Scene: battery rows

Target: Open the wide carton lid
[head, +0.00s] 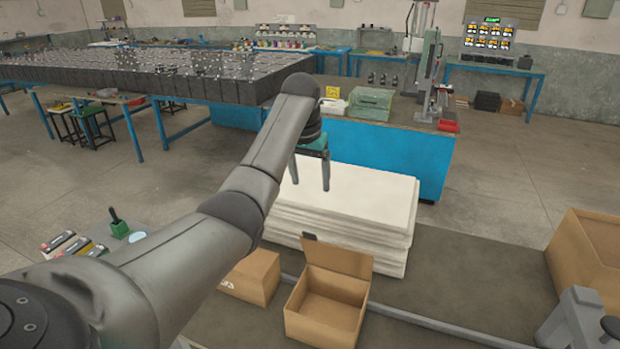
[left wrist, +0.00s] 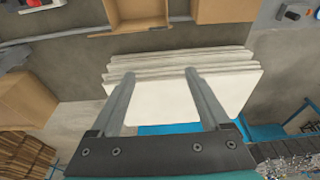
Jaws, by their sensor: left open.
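An open brown carton (head: 325,307) stands on the dark surface at the lower middle of the head view. Its lid (head: 338,258) stands raised along the far edge, and the inside looks empty. In the left wrist view this carton (left wrist: 137,11) is at the top edge, partly cut off, with the lid seen nearly edge-on. My left gripper (head: 312,186) points down with its fingers apart and empty, above a white stack beyond the carton. It also shows in the left wrist view (left wrist: 158,74). It is apart from the lid. My right gripper is not in view.
The stack of white boards (head: 350,200) stands behind the carton. A smaller brown carton (head: 253,276) is just left, partly behind my arm. A large brown carton (head: 585,262) stands at the right. A rail (head: 440,325) runs past the open carton. A blue workbench (head: 385,150) is farther back.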

